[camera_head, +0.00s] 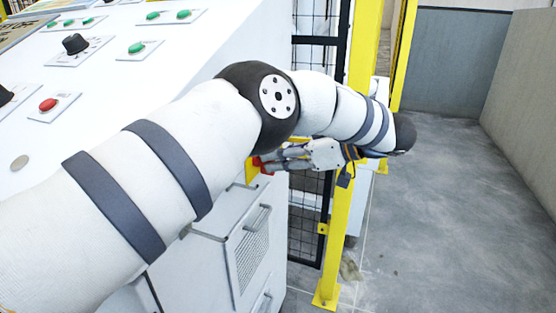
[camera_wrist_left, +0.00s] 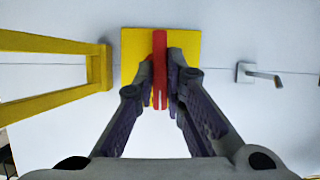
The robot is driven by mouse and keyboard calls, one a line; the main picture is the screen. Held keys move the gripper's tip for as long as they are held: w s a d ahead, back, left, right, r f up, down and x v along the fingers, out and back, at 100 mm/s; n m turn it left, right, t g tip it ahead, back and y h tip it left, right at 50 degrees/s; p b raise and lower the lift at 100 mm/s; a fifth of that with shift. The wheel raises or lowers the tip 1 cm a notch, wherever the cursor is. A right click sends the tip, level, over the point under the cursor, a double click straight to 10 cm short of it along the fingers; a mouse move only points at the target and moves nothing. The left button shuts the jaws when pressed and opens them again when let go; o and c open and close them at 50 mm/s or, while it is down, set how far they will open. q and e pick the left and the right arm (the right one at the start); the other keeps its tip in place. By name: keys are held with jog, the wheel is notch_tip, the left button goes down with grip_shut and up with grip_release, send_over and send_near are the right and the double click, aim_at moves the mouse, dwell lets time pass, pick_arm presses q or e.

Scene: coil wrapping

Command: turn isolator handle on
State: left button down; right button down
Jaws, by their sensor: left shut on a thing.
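The isolator handle is a red bar on a yellow square plate. In the left wrist view the red handle (camera_wrist_left: 160,68) stands upright in the picture, in front of the yellow plate (camera_wrist_left: 133,50). My left gripper (camera_wrist_left: 168,85) has its fingers on both sides of the handle and is shut on it. In the head view my left gripper (camera_head: 280,158) reaches the side of the white cabinet, where a bit of the red handle (camera_head: 258,162) and the yellow plate (camera_head: 251,172) show. The rest is hidden behind the arm and gripper. My right gripper is not in view.
The white control cabinet (camera_head: 215,50) has buttons and knobs on top. A yellow post (camera_head: 340,235) and black mesh fence (camera_head: 305,215) stand close beside my gripper. A yellow bracket (camera_wrist_left: 98,68) and a small metal handle (camera_wrist_left: 260,74) flank the plate. Open floor lies right.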

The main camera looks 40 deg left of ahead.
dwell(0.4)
pick_arm(q)
jog(key=c, duration=1.7)
grip_release()
jog(key=shift+o, duration=0.2)
notch_tip(320, 180, up, 10)
